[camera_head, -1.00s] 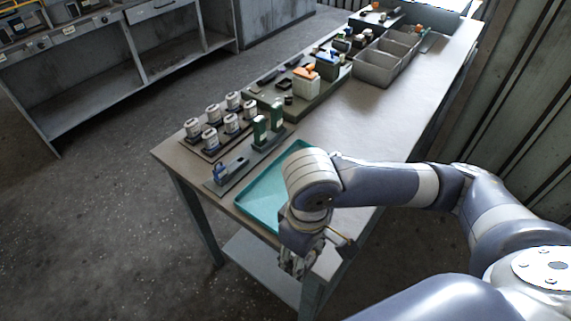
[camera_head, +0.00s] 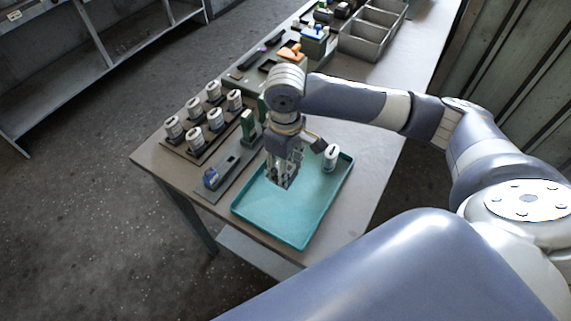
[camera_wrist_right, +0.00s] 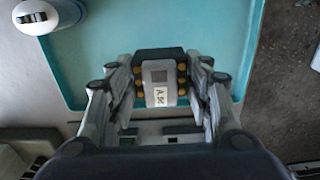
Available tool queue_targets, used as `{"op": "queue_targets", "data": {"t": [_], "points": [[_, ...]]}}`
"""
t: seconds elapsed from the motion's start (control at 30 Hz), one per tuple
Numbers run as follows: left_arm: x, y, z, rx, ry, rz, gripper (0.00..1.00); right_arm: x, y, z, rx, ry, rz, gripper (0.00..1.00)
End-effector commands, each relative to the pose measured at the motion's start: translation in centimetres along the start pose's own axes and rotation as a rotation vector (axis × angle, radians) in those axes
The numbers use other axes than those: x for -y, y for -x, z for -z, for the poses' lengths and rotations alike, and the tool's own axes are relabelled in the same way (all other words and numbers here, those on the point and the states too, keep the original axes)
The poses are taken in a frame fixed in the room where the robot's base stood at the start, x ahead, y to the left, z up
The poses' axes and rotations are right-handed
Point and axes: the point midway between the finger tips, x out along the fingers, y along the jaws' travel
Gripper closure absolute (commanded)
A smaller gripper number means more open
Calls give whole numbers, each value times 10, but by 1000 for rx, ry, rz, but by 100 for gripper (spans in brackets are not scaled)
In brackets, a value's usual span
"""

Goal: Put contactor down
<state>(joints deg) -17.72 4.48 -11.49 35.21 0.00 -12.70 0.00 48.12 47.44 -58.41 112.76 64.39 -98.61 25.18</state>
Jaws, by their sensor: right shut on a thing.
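The contactor (camera_wrist_right: 161,78) is a small dark block with a light front face, yellow terminals and a printed label. In the right wrist view it sits between the two fingers of my right gripper (camera_wrist_right: 160,105), which is shut on it. In the head view my right gripper (camera_head: 282,182) points down over the teal tray (camera_head: 292,240); the contactor is hard to make out there. I cannot tell whether the contactor touches the tray floor. My left gripper is not in view.
A white cylinder (camera_head: 331,155) stands in the tray's far right corner and also shows in the wrist view (camera_wrist_right: 36,17). Several white cylinders stand on a rack (camera_head: 206,148) at left. A grey fixture (camera_head: 226,172) with green and blue parts lies beside the tray. The tray's near part is clear.

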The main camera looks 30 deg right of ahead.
Motion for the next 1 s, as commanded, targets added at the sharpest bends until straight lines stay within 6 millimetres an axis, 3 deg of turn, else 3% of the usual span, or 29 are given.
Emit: {"op": "queue_targets", "data": {"t": [0.1, 0.2, 0.5, 0.87, 0.9, 1.0], "points": [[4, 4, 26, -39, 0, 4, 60, -13, 0, 8, 0, 0, 0, 74], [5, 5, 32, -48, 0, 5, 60, -18, -1, 11, 0, 0, 0, 74], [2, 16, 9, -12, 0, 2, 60, -18, -34, 11, 0, 2, 0, 74], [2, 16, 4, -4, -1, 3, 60, -18, -39, 11, 0, 2, 0, 74], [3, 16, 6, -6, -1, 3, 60, -17, -40, 10, 1, 2, 1, 51], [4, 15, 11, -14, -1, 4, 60, -18, -40, 10, 0, 2, 0, 34]]}}
